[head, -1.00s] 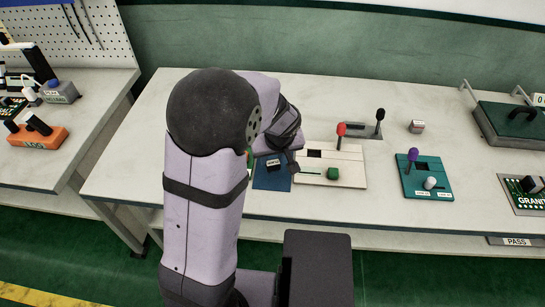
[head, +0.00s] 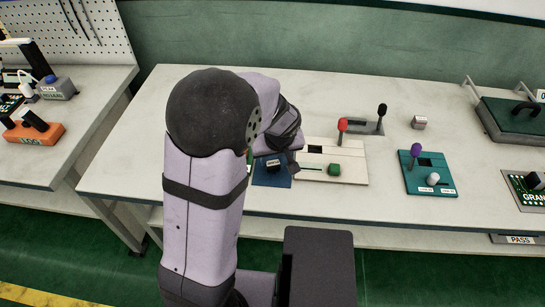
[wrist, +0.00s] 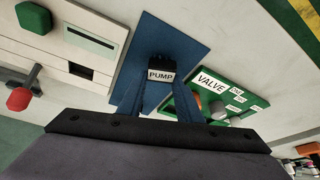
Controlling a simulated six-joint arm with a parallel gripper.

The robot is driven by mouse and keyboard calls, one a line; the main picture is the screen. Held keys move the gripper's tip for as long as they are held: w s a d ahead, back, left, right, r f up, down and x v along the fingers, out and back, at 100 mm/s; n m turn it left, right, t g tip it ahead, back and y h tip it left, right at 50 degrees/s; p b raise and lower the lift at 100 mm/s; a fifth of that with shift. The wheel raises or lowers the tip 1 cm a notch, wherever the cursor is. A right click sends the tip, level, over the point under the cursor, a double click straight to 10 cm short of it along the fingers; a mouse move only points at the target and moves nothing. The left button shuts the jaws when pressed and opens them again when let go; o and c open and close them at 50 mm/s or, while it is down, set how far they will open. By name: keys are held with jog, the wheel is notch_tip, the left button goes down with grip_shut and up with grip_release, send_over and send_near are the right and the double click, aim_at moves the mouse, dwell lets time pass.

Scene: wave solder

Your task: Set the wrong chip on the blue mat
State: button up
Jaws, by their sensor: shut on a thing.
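A black chip with a white PUMP label (wrist: 161,75) is over the blue mat (wrist: 186,38), between the fingers of my gripper (wrist: 157,100). My gripper is shut on it. In the head view the dark chip (head: 273,164) shows above the blue mat (head: 268,182), with my wrist at its upper right. I cannot tell whether its underside touches the mat. A green board labelled VALVE (wrist: 250,103) lies right of the mat in the wrist view; my arm hides most of it in the head view.
A cream board (head: 350,165) with a red knob and green block adjoins the mat. A teal board (head: 440,187) with a purple knob stands farther right. Bench between the boards is clear.

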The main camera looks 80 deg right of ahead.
jog(key=shift+f+b, duration=0.45)
jog(key=o, duration=1.4)
jog(key=shift+c, duration=0.2)
jog(key=shift+r, duration=0.1)
jog(key=w+v, duration=0.1)
jog(key=v, duration=0.6)
jog(key=shift+s, duration=0.45)
jog(key=shift+r, duration=0.15)
